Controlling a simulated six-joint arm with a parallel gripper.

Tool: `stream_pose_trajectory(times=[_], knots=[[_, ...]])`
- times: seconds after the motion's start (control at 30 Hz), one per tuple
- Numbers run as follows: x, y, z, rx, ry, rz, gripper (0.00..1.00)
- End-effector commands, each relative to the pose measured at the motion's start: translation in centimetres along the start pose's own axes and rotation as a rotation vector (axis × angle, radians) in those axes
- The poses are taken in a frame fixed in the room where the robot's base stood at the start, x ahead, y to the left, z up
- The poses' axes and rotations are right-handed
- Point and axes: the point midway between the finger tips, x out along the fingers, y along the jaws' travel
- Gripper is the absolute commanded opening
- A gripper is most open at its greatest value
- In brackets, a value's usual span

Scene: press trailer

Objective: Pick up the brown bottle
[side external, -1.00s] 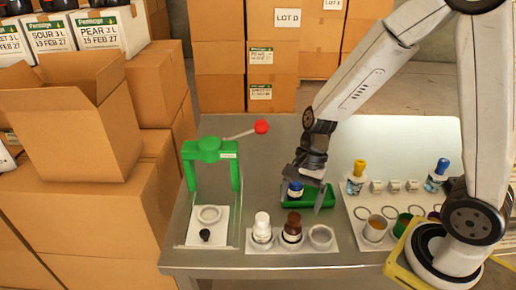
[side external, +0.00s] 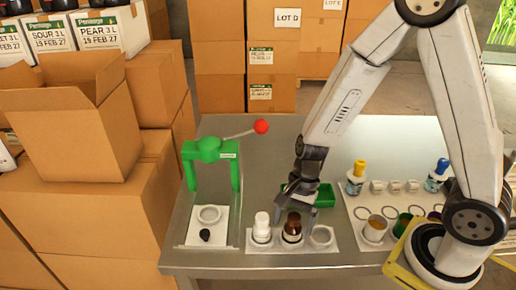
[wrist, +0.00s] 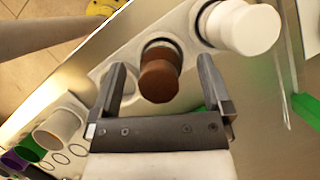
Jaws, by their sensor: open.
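The brown bottle (side external: 292,229) stands upright in the middle place of a white holder (side external: 262,247) near the table's front edge. In the wrist view the brown bottle (wrist: 159,76) shows its brown cap from above, between and just beyond my fingertips. My gripper (side external: 293,204) is open and points down above and behind the bottle. In the wrist view my gripper (wrist: 163,72) has one finger on each side of the bottle's line, with nothing held. I cannot tell whether a finger touches the bottle.
A white bottle (side external: 262,226) stands close left of the brown one, and an empty ring place (side external: 321,236) is at its right. A green tray (side external: 325,195) lies behind. A green press (side external: 210,152) with a red-knobbed lever stands left. Cups (side external: 375,229) and dropper bottles (side external: 355,178) are at right.

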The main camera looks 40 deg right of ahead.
Motion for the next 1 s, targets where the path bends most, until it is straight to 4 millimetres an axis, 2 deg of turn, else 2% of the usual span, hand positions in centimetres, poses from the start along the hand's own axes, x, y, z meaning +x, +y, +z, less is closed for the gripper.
stream_pose_trajectory(times=[0.17, 0.63, 0.93, 0.97, 1.0], knots=[[0.56, 0.03, 0.03, -0.001, 0.0, 0.001, 1.0], [0.53, 0.02, 0.01, 0.0, 0.0, 0.0, 1.0], [0.53, 0.01, 0.01, 0.0, 0.0, 0.0, 0.05], [0.53, 0.01, 0.01, 0.0, 0.0, 0.0, 0.0], [0.51, 0.0, 0.01, 0.0, 0.0, 0.0, 0.0]])
